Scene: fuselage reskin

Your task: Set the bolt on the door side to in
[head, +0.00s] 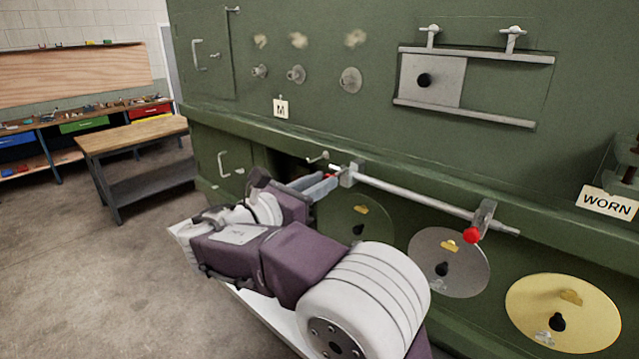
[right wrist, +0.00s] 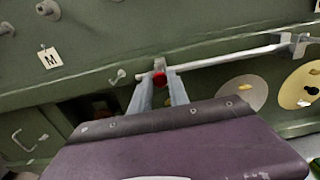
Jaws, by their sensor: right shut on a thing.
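A long metal rod (head: 420,195) runs along the green hull through two grey brackets. At the left bracket (head: 348,174), nearest the lower small door (head: 222,160), my right gripper (head: 328,184) reaches in from below. In the right wrist view, its two fingers (right wrist: 160,88) stand either side of a red knob (right wrist: 159,77) under that bracket, shut on it. I take this knob as the door-side bolt's; it is hidden in the head view. Another red knob (head: 471,235) hangs at the right bracket (head: 485,214). My left gripper is not in view.
Several round discs, one grey (head: 449,262) and one yellow (head: 563,315), sit below the rod. A sign reading WORN (head: 607,203) is at the far right. A dark opening lies behind my gripper. A wooden-topped table (head: 135,133) stands at the left, with open floor before it.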

